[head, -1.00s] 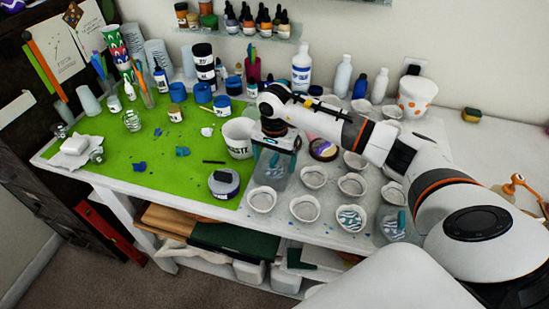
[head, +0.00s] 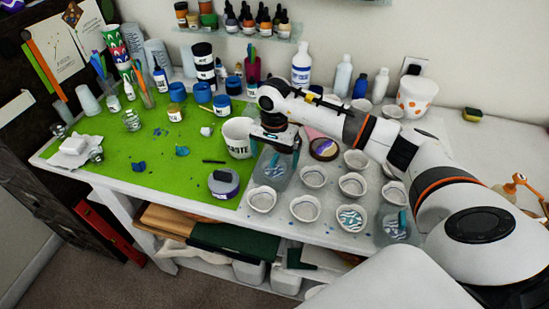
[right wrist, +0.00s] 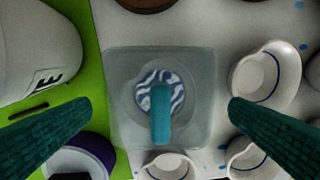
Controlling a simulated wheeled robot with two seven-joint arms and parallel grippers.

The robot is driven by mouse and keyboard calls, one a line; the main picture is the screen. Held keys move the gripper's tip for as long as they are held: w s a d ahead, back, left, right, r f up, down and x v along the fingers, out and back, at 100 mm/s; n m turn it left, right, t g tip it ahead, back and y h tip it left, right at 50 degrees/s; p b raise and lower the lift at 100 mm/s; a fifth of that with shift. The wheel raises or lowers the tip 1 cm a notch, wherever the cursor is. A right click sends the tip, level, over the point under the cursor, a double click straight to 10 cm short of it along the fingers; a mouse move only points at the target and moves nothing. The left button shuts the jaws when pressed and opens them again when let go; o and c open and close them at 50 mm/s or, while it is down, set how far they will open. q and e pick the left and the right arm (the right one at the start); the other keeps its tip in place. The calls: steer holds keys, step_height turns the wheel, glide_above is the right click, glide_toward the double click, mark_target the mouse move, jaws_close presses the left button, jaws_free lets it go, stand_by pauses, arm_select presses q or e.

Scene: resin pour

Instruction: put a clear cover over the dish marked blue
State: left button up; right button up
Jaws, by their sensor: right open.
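A clear square cover (right wrist: 200,110) with an upright teal handle (right wrist: 160,115) stands on the table beside the green mat. In the right wrist view a dish with blue-and-white stripes (right wrist: 150,78) shows through its middle, so the cover appears to be over it. In the head view this cover (head: 268,180) is below my right gripper (head: 276,156). That gripper is open, with its dark teal fingers apart on either side of the handle, not touching it. The handle hides part of the striped dish. My left gripper is out of view.
Several white dishes (head: 304,208) stand close by at the right and front. A white cup (head: 238,138) and a purple-grey jar (head: 223,185) are at the left. Another clear cover with a teal handle (head: 402,219) stands at the front right. Bottles line the back wall.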

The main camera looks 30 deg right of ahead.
step_height(320, 180, up, 11)
steer(key=b, duration=0.2)
steer(key=shift+f, duration=0.15)
stand_by(0.4)
